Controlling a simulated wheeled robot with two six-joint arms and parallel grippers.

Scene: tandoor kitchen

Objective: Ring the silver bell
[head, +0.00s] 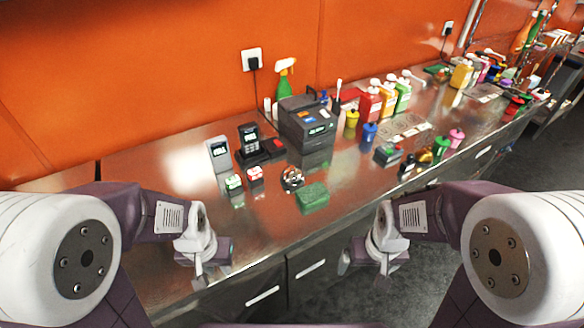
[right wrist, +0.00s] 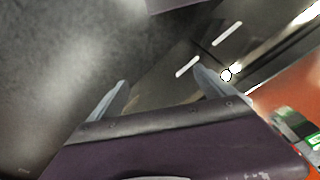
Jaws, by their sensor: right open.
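A small shiny silver and dark rounded thing (head: 292,178), which looks like the silver bell, stands on the steel counter (head: 335,215) in the head view. It is behind and left of a green sponge-like block (head: 313,197). My left gripper (head: 212,273) is at the counter's front edge, left of and nearer than the bell; its fingers look apart and empty. My right gripper (head: 365,264) is in front of the counter, to the right of the bell. In the right wrist view its fingers (right wrist: 160,92) are spread with nothing between them. The bell is not recognisable there.
Left of the bell stand two small red-white-green items (head: 233,182), a card terminal (head: 249,138) and a grey box (head: 219,154). A dark printer (head: 308,123) is behind. Bottles (head: 370,104) and small containers (head: 387,154) crowd the right. The counter's front left is clear.

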